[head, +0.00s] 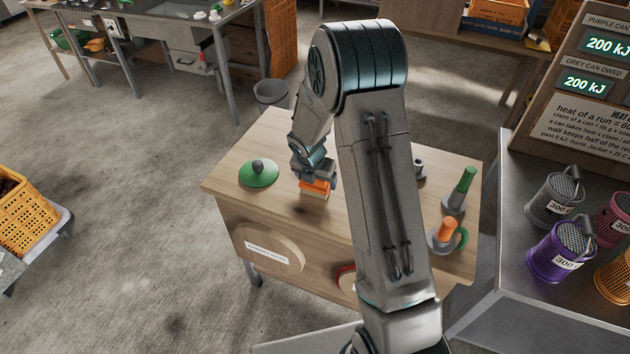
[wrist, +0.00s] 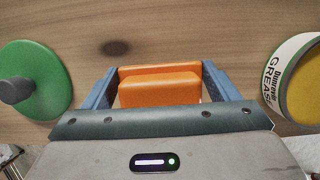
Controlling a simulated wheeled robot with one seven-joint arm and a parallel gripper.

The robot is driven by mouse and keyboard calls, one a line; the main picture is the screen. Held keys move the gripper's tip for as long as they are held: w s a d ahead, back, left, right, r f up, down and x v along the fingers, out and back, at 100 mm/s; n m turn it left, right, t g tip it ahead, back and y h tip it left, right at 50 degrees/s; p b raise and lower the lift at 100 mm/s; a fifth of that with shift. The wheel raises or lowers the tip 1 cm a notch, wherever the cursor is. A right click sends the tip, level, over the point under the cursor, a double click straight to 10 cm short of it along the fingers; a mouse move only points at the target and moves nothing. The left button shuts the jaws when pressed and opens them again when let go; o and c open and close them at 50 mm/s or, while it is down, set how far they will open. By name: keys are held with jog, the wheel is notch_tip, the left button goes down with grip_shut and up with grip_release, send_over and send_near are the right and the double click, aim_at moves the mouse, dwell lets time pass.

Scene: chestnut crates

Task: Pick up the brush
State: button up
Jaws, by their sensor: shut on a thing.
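The brush (head: 315,187) has an orange back with a paler strip, likely bristles, below it in the head view. It shows as an orange block in the wrist view (wrist: 160,88). My gripper (head: 319,179) is shut on the brush, with a blue finger at each end of it in the wrist view (wrist: 160,97). A dark spot on the wood, apart from the brush, looks like its shadow, so the brush seems held above the wooden worktop (head: 275,140).
A green disc with a dark knob (head: 259,172) lies left of the brush. A grease tin (wrist: 297,75) is right of it in the wrist view. A green-handled tool (head: 460,187) and an orange-topped item (head: 446,231) stand on the right. My arm hides the middle.

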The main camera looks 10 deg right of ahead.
jog(key=shift+r, duration=0.55)
notch_tip(320, 180, up, 3)
jog(key=shift+w+r, duration=0.1)
jog(key=s+d+r, duration=0.1)
jog(key=d+r, duration=0.5)
jog(key=d, duration=0.5)
jog(key=shift+s+d+r, duration=0.25)
jog(key=shift+d+r, duration=0.05)
jog(key=shift+r, duration=0.05)
jog(key=o, duration=0.3)
jog(key=shift+c, duration=0.9)
